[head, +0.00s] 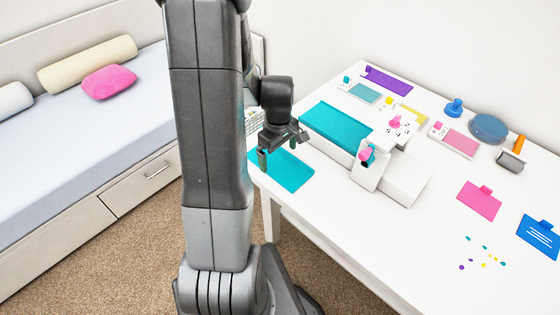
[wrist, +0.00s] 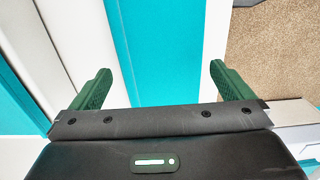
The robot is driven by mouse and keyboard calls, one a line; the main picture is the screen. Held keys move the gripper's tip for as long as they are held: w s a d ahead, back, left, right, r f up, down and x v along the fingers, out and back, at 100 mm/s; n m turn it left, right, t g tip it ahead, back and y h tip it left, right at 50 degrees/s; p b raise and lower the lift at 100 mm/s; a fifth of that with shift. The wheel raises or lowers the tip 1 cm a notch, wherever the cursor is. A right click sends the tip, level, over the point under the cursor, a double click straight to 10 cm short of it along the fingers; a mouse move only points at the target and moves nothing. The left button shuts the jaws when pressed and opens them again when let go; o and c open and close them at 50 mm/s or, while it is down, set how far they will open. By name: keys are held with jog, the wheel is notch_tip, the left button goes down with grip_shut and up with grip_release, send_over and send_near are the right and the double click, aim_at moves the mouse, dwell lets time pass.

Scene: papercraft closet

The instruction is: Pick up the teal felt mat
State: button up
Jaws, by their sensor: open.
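The teal felt mat (head: 291,174) lies flat on the white table near its left edge in the head view. My gripper (head: 280,149) is above its far part, and my gripper and arm hide some of that side. In the wrist view the mat (wrist: 165,45) is a teal band between the two dark green fingers. My gripper (wrist: 160,70) is open, with nothing held between its fingers. The fingers appear above the mat; I cannot tell how large the gap is.
A larger teal panel (head: 335,126) lies behind the mat, beside a white machine (head: 405,178). Pink card (head: 479,201), blue card (head: 539,236) and small dots lie to the right. The white table's (head: 345,225) front is clear. A bed (head: 90,140) stands left.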

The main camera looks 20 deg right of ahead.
jog(key=shift+s+a+f, duration=0.1)
jog(key=shift+f, duration=0.9)
jog(key=c, duration=0.7)
jog(key=shift+r, duration=0.15)
